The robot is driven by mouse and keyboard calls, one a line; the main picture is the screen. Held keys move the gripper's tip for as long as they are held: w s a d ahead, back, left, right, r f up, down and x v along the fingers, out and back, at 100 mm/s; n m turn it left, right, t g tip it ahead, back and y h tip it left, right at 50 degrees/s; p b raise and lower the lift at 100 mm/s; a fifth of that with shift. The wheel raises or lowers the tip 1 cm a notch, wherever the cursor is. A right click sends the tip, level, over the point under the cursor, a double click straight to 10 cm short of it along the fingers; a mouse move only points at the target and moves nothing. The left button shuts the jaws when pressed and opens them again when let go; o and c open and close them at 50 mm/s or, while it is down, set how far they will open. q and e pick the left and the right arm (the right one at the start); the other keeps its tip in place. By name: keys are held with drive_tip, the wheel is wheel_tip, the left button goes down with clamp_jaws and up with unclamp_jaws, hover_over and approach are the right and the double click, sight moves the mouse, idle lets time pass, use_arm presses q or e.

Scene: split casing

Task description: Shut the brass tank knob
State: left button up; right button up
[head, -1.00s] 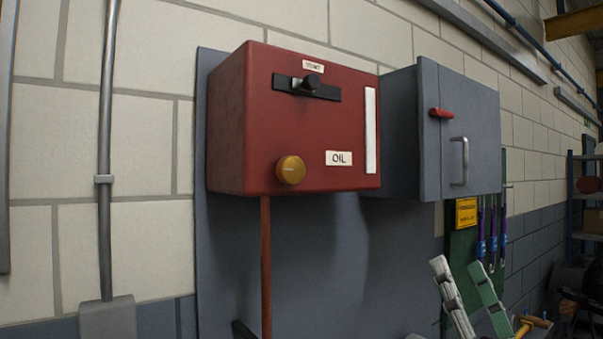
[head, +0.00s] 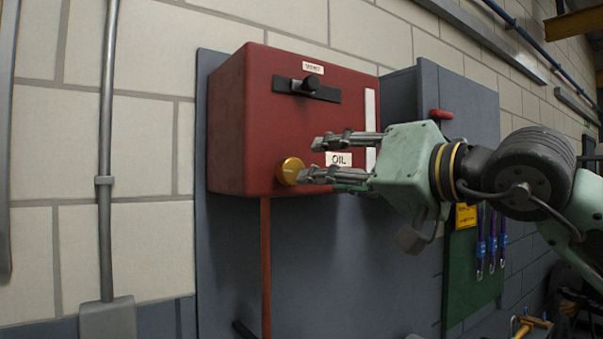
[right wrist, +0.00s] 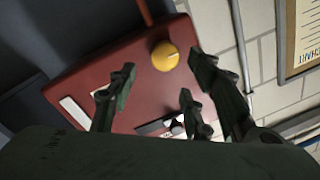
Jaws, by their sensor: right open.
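The brass knob (head: 290,171) sits low on the front of the red oil tank (head: 228,130), which is mounted on a grey wall panel. It also shows in the right wrist view as a yellow round knob (right wrist: 165,56). My right gripper (head: 312,160) comes in from the right, open and empty. In the head view its fingertips are just right of the knob, the lower one close to the knob's edge. I cannot tell whether it touches. In the right wrist view the knob lies beyond the spread fingers (right wrist: 160,85), with a visible gap. My left gripper is not in view.
A black vent slider (head: 308,88) is above the knob on the tank. The OIL label (head: 339,159) is partly behind my right fingers. A grey cabinet (head: 465,95) with a red handle (head: 440,114) stands right of the tank.

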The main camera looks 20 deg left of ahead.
sight(298, 172)
drive_tip(key=p+x, duration=0.3)
drive_tip(key=x, duration=0.3)
drive_tip(key=shift+w+a+r, duration=0.1)
drive_tip(key=shift+w+a, duration=0.05)
drive_tip(key=shift+a, duration=0.1)
drive_tip(key=shift+w+a, duration=0.3)
drive_tip(key=shift+a, duration=0.15)
